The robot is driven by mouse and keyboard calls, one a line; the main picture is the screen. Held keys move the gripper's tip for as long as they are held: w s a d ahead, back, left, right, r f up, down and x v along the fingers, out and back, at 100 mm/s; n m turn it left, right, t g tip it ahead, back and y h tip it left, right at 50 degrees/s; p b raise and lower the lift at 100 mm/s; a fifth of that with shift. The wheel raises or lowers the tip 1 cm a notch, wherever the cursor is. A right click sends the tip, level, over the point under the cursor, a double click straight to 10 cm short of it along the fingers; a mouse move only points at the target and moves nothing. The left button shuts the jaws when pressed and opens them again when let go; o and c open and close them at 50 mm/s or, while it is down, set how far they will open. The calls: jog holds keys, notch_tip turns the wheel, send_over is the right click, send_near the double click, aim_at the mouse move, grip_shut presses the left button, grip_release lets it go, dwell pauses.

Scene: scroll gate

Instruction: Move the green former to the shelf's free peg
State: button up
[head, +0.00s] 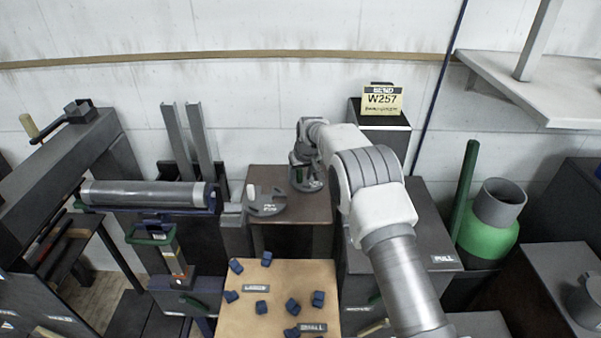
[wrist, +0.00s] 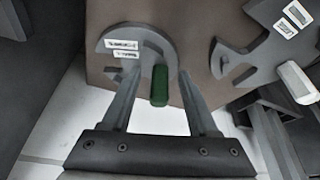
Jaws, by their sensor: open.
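The green former is a grey notched plate (wrist: 137,42) with two white labels and an upright green handle (wrist: 159,86). It lies on a brown-topped stand (head: 290,225). In the head view the former (head: 306,185) shows partly under my gripper (head: 303,166). In the wrist view my gripper is open, one finger on each side of the green handle, with gaps on both sides. I cannot tell the height of the fingertips against the handle. A free peg cannot be made out in either view.
A second grey former (head: 266,206) with a white handle lies left on the same stand. A tan table (head: 278,285) with several blue blocks stands in front. A pale shelf (head: 535,88) is at upper right. A W257 sign (head: 382,99) stands behind my arm.

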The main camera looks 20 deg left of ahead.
jog(key=p+v, duration=0.1)
jog(key=v, duration=1.6)
jog(key=shift+r, duration=0.35)
jog(key=shift+s, duration=0.1)
jog(key=s+d+r+m+t+h+p, duration=0.1)
jog(key=s+d+r+m+p, duration=0.1)
jog(key=s+d+r, duration=0.7)
jog(key=s+d+r+m+p, duration=0.2)
jog(key=s+d+r, duration=0.5)
jog(key=d+r, duration=0.35)
jog(key=s+d+m+p, duration=0.1)
jog(key=s+d, duration=0.3)
jog(key=s, duration=0.3)
jog(key=s+d+f+m+h+p, duration=0.1)
jog(key=s+d, duration=0.2)
jog(key=s, duration=0.5)
jog(key=s+d+m+t+p, duration=0.1)
jog(key=s+d, duration=0.3)
jog(key=s, duration=0.3)
jog(key=shift+s+d+f+h, duration=0.25)
jog(key=shift+d+f+h, duration=0.05)
jog(key=shift+f, duration=0.05)
